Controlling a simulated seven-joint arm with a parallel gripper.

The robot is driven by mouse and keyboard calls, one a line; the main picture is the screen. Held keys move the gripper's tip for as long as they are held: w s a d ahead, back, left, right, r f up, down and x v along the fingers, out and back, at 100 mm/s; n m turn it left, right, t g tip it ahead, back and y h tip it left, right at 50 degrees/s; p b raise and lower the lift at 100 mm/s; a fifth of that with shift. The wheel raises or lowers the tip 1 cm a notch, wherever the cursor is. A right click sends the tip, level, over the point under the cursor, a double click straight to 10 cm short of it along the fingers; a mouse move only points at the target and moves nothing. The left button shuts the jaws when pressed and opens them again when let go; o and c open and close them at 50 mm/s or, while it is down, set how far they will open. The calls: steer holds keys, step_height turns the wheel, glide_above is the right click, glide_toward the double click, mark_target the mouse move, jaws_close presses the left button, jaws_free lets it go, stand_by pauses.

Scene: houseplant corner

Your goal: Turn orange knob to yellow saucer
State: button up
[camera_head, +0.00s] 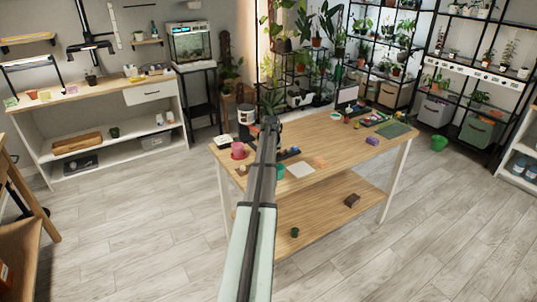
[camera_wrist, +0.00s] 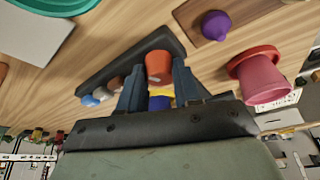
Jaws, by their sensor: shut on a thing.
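In the wrist view the orange knob (camera_wrist: 158,66) stands on a long black panel (camera_wrist: 105,72) on the wooden table. My gripper (camera_wrist: 158,78) has one finger on each side of the knob and is shut on it. A small yellow and blue piece (camera_wrist: 160,102) shows between the fingers, mostly hidden by the gripper; I cannot tell what it is. I cannot make out a yellow saucer.
A pink pot (camera_wrist: 264,82) stands on a red saucer (camera_wrist: 246,57) to the right. A purple knob (camera_wrist: 215,25) sits on a brown board. A teal saucer (camera_head: 281,171) and a white sheet (camera_head: 301,170) lie by the panel. The table's middle (camera_head: 345,145) is clear.

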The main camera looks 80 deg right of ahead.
steer(key=n+t, duration=0.1)
steer(key=n, duration=0.2)
steer(key=n+t+y, duration=0.1)
steer(key=n, duration=0.2)
steer(key=shift+s+d, duration=0.1)
steer(key=shift+d, duration=0.05)
stand_by(0.4)
steer(key=o, duration=1)
steer(key=shift+o, duration=0.2)
steer(key=v, duration=1.4)
steer(key=shift+d, duration=0.15)
steer(key=shift+f, duration=0.1)
